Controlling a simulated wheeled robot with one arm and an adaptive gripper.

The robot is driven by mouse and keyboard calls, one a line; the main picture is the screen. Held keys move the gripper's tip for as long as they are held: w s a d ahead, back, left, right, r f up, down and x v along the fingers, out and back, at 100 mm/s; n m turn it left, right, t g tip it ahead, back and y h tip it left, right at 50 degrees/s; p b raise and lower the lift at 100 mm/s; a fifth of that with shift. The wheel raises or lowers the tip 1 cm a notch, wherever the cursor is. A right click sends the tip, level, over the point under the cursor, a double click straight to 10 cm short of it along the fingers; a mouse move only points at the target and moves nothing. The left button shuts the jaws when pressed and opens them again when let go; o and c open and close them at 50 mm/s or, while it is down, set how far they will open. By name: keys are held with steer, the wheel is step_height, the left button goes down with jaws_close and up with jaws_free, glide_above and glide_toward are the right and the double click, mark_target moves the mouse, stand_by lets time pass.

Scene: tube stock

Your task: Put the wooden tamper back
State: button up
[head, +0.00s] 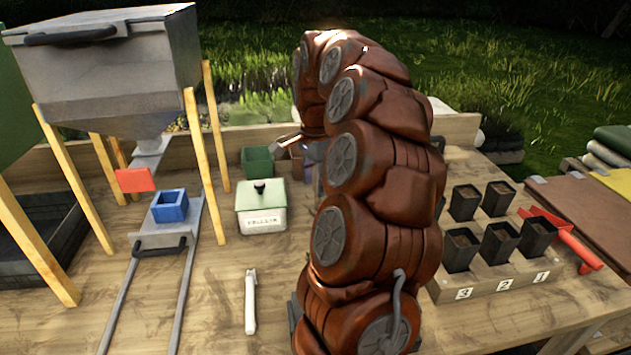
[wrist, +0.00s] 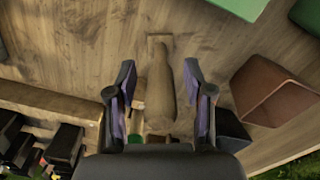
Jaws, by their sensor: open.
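The wooden tamper (wrist: 161,85) shows in the wrist view between the two fingers of my gripper (wrist: 161,95). It is pale brown and bottle-shaped, with a small square end toward the top of the picture. The fingers stand open, one on each side of it, with a visible gap on both sides. I cannot tell whether it stands or lies. In the head view my own arm hides the tamper and nearly all of my gripper.
In the wrist view, a brown pot (wrist: 268,92) and a dark pot (wrist: 229,130) stand close right of the gripper. In the head view, a wooden rack (head: 487,287) holds several black pots at right. A lidded tin (head: 262,222) and a white tool (head: 250,300) are left of my arm.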

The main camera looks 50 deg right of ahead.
step_height(320, 180, up, 9)
steer(key=shift+d+f+b, duration=0.1)
steer(key=shift+f+b, duration=0.1)
steer(key=shift+b, duration=0.35)
steer(key=shift+r+p, duration=0.55)
steer(key=shift+r, duration=1.15)
